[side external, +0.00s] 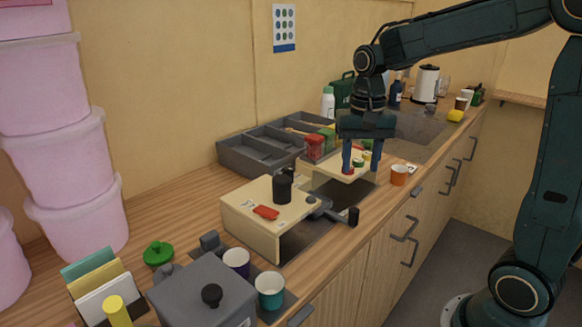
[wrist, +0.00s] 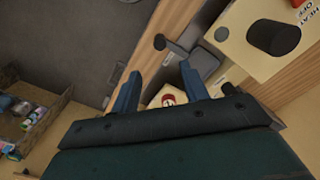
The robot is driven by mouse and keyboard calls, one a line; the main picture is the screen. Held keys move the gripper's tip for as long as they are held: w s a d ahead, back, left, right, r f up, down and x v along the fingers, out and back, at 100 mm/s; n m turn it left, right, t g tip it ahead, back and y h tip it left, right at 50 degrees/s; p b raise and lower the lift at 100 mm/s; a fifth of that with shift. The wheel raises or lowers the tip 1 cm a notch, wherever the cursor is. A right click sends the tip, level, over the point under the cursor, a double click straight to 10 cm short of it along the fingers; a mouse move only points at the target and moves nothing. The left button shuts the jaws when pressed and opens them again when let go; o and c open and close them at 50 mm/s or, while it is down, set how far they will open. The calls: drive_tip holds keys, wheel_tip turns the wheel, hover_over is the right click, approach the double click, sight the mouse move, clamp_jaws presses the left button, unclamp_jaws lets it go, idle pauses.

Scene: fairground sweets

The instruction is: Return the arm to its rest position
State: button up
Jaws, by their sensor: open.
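My gripper (side external: 362,166) hangs from my dark green arm with its blue fingers pointing down, above a small pale wooden stand (side external: 325,172) on the counter. The fingers are spread apart. In the wrist view my gripper (wrist: 157,84) shows two separate fingers with nothing clasped between them. A round red and white item (wrist: 168,100) shows beyond the fingers, partly hidden by the gripper body. In the side view small red and green items lie on the stand by the fingertips; I cannot tell whether the fingertips touch them.
An orange cup (side external: 399,175) stands right of the gripper. A grey divided tray (side external: 232,152) lies behind. A grey lidded box (side external: 190,300) is in front. Open floor lies right of the cabinets.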

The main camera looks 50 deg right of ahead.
drive_tip(key=shift+r, duration=0.1)
idle(0.3)
drive_tip(key=s+a+r+n+t, duration=0.1)
drive_tip(key=s+a+n+t, duration=0.1)
drive_tip(key=s, duration=0.6)
drive_tip(key=s+a+r+n+t, duration=0.2)
drive_tip(key=s+a+n+t, duration=0.1)
drive_tip(key=s+a+n, duration=0.2)
drive_tip(key=shift+s+a+n+t, duration=0.3)
drive_tip(key=shift+s+n, duration=0.7)
drive_tip(key=shift+s, duration=0.4)
idle(0.5)
